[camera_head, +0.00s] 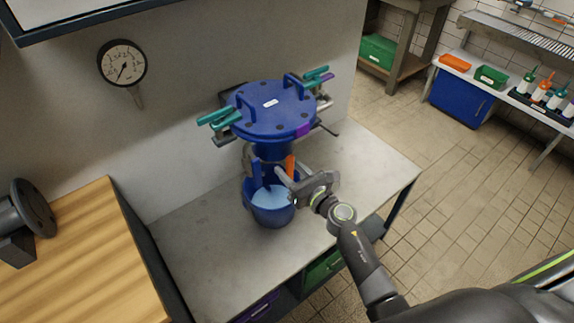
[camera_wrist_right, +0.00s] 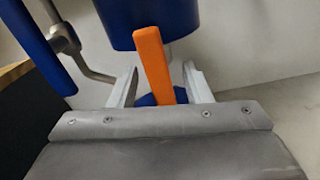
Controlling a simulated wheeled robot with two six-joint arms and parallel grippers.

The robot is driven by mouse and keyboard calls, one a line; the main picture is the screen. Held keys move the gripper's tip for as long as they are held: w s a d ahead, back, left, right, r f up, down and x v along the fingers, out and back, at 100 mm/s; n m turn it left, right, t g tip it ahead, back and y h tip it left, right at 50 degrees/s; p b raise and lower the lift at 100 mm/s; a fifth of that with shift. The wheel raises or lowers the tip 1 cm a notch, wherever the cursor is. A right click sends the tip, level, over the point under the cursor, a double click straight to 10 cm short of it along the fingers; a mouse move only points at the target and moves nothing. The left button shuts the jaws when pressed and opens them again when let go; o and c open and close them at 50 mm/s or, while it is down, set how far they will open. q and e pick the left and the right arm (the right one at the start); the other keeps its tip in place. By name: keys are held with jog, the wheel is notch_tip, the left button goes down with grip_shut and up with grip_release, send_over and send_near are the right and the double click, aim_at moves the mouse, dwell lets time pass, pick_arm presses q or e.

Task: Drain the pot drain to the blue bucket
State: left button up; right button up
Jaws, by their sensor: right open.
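The blue pot (camera_head: 268,110) with a bolted lid stands on the grey table against the wall. Below it, an orange handle (camera_head: 290,167) sticks out at the drain. The blue bucket (camera_head: 271,209) stands under the pot on the table, and light blue liquid shows inside it. My right gripper (camera_head: 284,178) is at the orange handle. In the right wrist view, its two fingers are apart on either side of the orange handle (camera_wrist_right: 154,62), with gaps visible; the blue pot body (camera_wrist_right: 150,22) is above. The handle's lower end is partly hidden by the gripper. My left gripper is out of view.
A round pressure gauge (camera_head: 121,63) is on the wall. A wooden worktop (camera_head: 80,262) is at the left. The grey table (camera_head: 190,250) has free room around the bucket. Teal clamp handles (camera_head: 219,117) stick out beside the lid. A side bench with bins and bottles is far right.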

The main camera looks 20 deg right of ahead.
jog(key=shift+x, duration=0.9)
